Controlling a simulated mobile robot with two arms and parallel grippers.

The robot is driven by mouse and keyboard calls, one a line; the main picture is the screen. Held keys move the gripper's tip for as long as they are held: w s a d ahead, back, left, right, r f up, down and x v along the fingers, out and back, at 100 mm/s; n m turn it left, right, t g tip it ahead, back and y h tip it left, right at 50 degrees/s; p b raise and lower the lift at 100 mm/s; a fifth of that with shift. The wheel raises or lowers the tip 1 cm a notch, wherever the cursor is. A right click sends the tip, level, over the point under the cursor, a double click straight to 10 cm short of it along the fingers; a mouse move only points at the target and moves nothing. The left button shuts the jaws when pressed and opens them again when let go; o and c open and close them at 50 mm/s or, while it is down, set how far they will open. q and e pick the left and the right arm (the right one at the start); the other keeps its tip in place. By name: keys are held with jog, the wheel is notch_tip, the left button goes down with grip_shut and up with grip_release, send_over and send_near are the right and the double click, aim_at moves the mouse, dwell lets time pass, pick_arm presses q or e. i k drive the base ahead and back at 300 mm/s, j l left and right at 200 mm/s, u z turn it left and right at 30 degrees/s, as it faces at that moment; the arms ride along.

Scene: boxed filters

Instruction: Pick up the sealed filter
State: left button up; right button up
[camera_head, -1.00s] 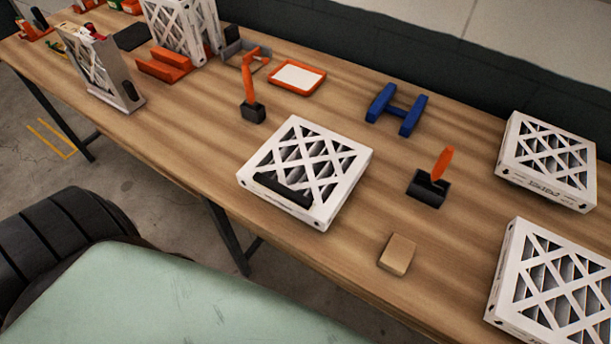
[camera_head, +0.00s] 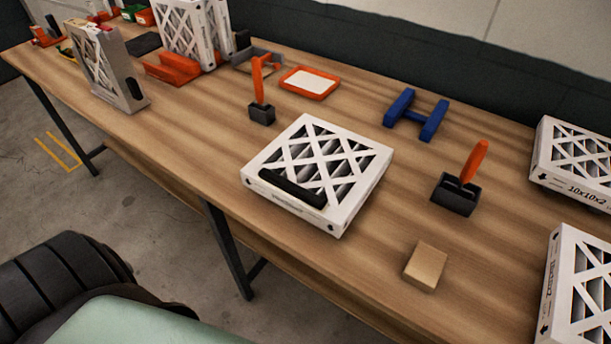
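Several boxed filters with white lattice frames are on the wooden workbench (camera_head: 200,165). One filter (camera_head: 318,172) lies flat in the middle, with a black bar (camera_head: 292,188) on its front edge. Two more lie at the right: one at the back right (camera_head: 575,165) and one cut off by the right edge (camera_head: 580,290). Upright filters (camera_head: 182,35) stand at the far left back, and another upright one (camera_head: 108,68) stands in a grey holder near the left front edge. I cannot tell which filter is sealed. Neither of my grippers is in view.
Orange-handled tools (camera_head: 260,95) and (camera_head: 465,180) stand in dark blocks. A blue H-shaped piece (camera_head: 415,115), an orange-rimmed tray (camera_head: 309,82), an orange bracket (camera_head: 173,68) and a tan block (camera_head: 425,267) lie around the middle filter. A dark wall runs behind the bench.

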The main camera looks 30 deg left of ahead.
aim_at(337, 164)
jog(key=k+u, duration=0.4)
jog(key=k+j+u, duration=0.2)
jog(key=u, duration=0.2)
jog(key=k+j+u, duration=0.25)
jog(key=u, duration=0.15)
